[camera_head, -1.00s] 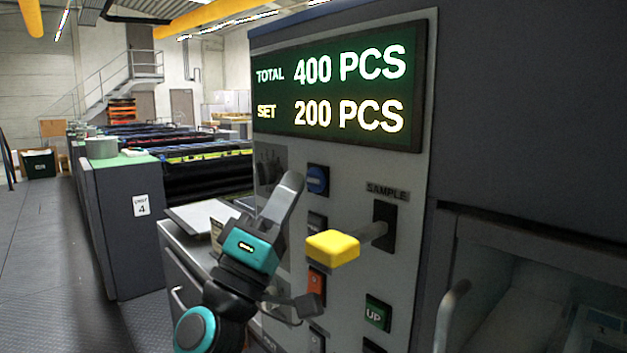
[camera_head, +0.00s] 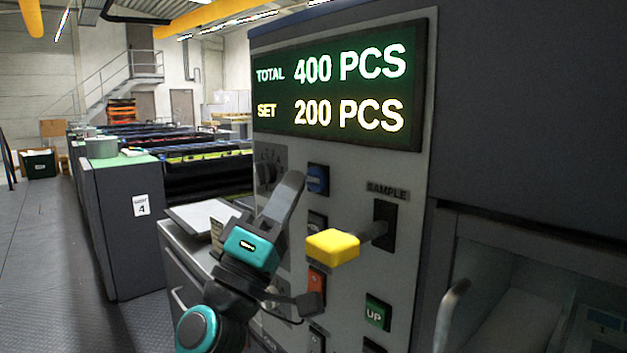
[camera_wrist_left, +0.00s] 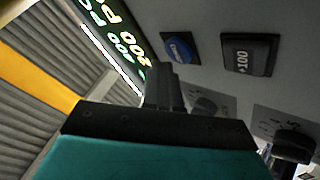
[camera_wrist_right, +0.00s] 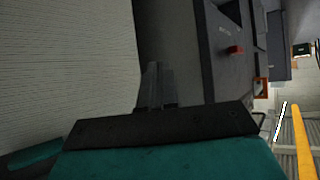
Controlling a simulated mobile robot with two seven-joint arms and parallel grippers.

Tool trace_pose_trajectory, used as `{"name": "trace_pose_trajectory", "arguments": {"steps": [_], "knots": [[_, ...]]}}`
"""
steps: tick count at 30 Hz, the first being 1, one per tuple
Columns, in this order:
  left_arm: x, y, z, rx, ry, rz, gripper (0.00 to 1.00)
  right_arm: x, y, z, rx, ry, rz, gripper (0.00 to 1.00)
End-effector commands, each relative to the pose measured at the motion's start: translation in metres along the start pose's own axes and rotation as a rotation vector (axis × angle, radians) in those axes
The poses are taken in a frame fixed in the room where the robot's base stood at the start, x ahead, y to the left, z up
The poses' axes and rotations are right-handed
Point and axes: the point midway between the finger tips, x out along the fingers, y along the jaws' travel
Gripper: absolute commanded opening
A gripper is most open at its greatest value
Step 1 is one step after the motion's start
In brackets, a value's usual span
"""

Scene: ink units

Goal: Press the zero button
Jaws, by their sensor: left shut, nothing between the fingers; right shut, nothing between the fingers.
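A round blue button (camera_head: 318,180) sits on the grey control panel (camera_head: 345,185), below the display (camera_head: 345,90). Its marking is too small to read. The display reads TOTAL 400 PCS and SET 200 PCS. My left gripper (camera_head: 292,184) is shut and empty, its fingertips just left of the blue button in the head view. In the left wrist view the blue button (camera_wrist_left: 181,48) lies beyond the shut fingers (camera_wrist_left: 163,82), and I see no contact. My right gripper (camera_wrist_right: 159,80) is shut and empty in its own wrist view, away from the panel.
A yellow-ended lever (camera_head: 333,246) sticks out from the panel, right of my left gripper. A black +100 button (camera_wrist_left: 248,55) sits beside the blue one, with dials (camera_wrist_left: 208,105) near it. A green UP button (camera_head: 377,312) is lower down. A grey cabinet (camera_head: 125,225) stands left.

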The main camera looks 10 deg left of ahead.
Motion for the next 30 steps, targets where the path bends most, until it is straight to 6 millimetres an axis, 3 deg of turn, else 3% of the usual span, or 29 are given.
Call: {"name": "trace_pose_trajectory", "arguments": {"steps": [30], "knots": [[0.0084, -0.0062, 0.0063, 0.0, 0.0, 0.001, 0.0, 0.0041, -0.0001, 0.0057, 0.0, 0.0, 0.0, 0.0]]}}
